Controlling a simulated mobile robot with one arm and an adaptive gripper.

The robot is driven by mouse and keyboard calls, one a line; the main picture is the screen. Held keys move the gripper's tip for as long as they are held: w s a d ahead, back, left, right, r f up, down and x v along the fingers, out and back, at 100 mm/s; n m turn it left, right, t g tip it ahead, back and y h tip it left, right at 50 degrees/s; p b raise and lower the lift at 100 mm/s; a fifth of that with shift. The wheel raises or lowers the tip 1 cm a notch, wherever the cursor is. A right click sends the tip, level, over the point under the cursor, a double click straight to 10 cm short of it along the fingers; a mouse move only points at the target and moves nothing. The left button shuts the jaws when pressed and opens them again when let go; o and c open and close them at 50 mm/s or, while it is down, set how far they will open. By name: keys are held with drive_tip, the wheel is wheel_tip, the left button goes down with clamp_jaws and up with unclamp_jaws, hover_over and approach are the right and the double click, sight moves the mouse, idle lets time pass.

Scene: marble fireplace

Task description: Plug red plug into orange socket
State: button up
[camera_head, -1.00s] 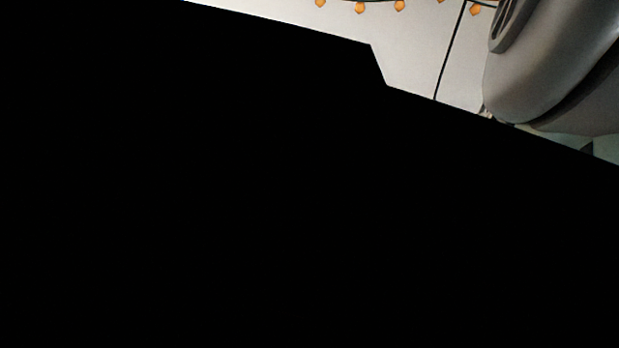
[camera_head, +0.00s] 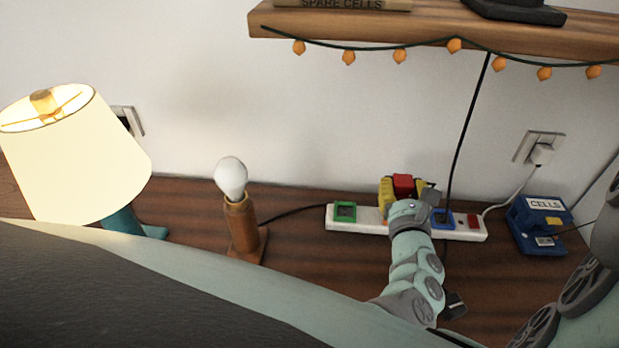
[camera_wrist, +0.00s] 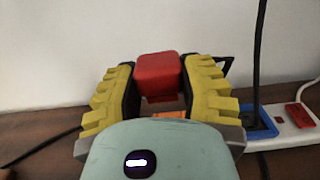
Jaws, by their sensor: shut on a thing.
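The red plug (camera_head: 403,184) is held between the yellow finger pads of my gripper (camera_head: 402,192), over the middle of the white power strip (camera_head: 366,226). In the wrist view, the red plug (camera_wrist: 157,73) sits upright between the two pads of my gripper (camera_wrist: 158,85). A strip of the orange socket (camera_wrist: 169,114) shows just below it, mostly hidden by my wrist. In the head view my gripper hides the orange socket. I cannot tell whether the plug touches the socket.
The strip has a green socket (camera_head: 345,212) at left, a blue socket (camera_head: 442,217) with a black cord at right, and a red switch (camera_head: 474,221). A bulb lamp (camera_head: 232,180), shaded lamp (camera_head: 75,155) and blue cells box (camera_head: 540,225) stand nearby. A shelf (camera_head: 430,27) hangs above.

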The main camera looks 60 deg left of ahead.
drive_tip(key=shift+f, duration=0.1)
idle(0.3)
wheel_tip(320, 180, down, 6)
drive_tip(key=b, duration=0.5)
drive_tip(key=shift+r, duration=0.2)
drive_tip(key=shift+d, duration=0.15)
idle(1.1)
drive_tip(key=shift+f+b, duration=0.55)
drive_tip(key=shift+b, duration=0.15)
idle(0.7)
drive_tip(key=shift+f, duration=0.1)
